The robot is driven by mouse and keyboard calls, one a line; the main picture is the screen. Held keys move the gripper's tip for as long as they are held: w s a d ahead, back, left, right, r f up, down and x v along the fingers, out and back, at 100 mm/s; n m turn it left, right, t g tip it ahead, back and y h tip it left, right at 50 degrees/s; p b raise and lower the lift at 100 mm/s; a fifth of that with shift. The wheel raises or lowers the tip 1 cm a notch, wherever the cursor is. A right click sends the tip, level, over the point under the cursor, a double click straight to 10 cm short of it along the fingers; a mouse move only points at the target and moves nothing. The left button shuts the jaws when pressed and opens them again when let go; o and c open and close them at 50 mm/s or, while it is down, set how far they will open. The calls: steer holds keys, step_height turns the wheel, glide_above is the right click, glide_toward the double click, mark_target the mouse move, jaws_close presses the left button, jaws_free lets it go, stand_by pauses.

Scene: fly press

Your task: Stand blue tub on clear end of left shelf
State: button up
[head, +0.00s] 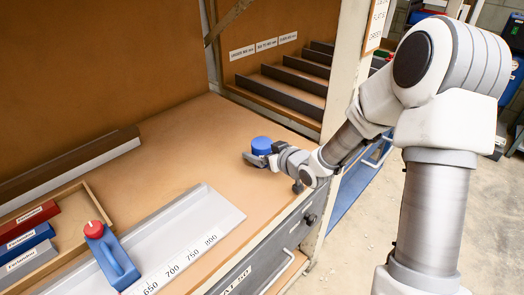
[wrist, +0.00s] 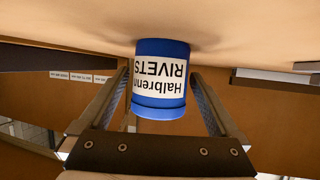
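The blue tub (head: 262,145) stands on the tan bench top near its right end. In the wrist view, which shows the scene upside down, the tub (wrist: 161,75) has a white label reading "Halbrenn RIVETS". My gripper (head: 258,157) is low over the bench at the tub. I cannot tell which surface is the left shelf.
A stepped rack (head: 290,82) with labels above it stands behind the tub. A white measuring plate (head: 190,225), a blue tool with a red knob (head: 112,258) and a wooden tray (head: 77,207) of labelled boxes are on the left. Bench around the tub is clear.

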steer(key=shift+r, duration=0.1)
steer(key=shift+r, duration=0.2)
steer(key=p+v, duration=0.3)
steer(key=v, duration=0.9)
steer(key=shift+w, duration=0.1)
